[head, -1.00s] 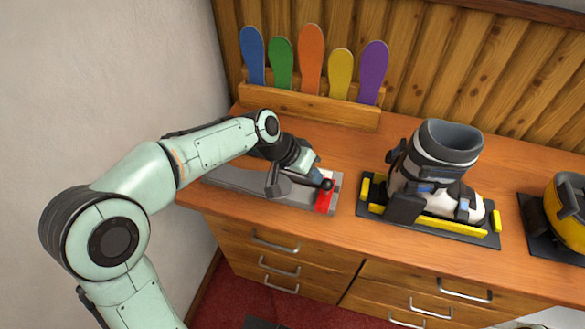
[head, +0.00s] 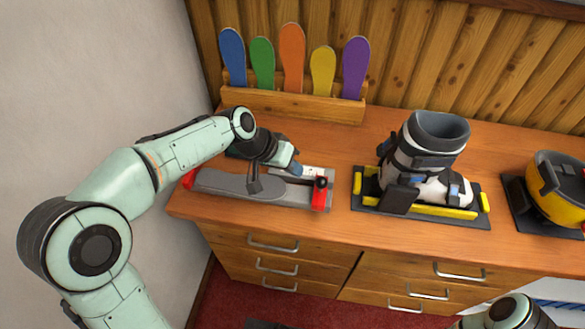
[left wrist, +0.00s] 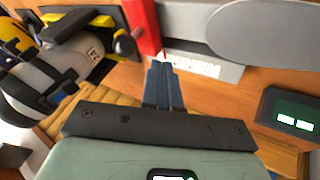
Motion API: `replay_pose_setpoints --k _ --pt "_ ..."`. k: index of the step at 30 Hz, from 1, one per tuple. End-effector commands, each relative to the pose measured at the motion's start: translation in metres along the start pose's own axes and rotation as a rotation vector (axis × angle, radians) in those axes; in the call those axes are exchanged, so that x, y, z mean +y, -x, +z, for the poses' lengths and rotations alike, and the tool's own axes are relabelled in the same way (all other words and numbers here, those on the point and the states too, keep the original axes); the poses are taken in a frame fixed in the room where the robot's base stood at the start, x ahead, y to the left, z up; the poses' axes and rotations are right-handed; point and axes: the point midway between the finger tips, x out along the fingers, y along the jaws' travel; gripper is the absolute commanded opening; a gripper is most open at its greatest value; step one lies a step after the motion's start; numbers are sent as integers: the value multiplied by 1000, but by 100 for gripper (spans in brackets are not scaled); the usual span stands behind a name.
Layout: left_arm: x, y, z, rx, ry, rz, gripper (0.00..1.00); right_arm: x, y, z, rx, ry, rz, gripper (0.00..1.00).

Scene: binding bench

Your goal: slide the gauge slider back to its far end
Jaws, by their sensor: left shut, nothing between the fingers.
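The gauge is a grey plate (head: 222,183) with a dark grey boot sole on it, lying along the bench front. Its red slider (head: 319,197) with a black knob stands near the right end. A red block (head: 188,179) is at the left end. My left gripper (head: 297,169) is shut and empty, just behind and left of the knob. In the left wrist view the closed fingertips (left wrist: 161,60) lie close beside the red slider (left wrist: 143,25) over the white scale; whether they touch is unclear. The black knob (left wrist: 124,44) is clear of the fingers. My right gripper is out of view.
A ski boot (head: 425,160) stands in a black and yellow holder right of the gauge. A yellow helmet-like item (head: 556,190) is farther right. A rack (head: 290,105) of coloured soles stands behind. A small device with a green display (left wrist: 291,117) lies behind the gauge.

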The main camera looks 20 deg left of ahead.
Motion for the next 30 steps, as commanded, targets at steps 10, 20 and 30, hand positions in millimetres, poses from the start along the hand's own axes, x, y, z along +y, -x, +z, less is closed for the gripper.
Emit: replay_pose_setpoints --k 10,20,30 --pt "-1 74 -2 5 0 -4 0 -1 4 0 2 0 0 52" --pt "-2 101 -1 1 1 -3 0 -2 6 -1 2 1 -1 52" --pt "16 136 -26 20 -8 -3 0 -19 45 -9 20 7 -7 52"
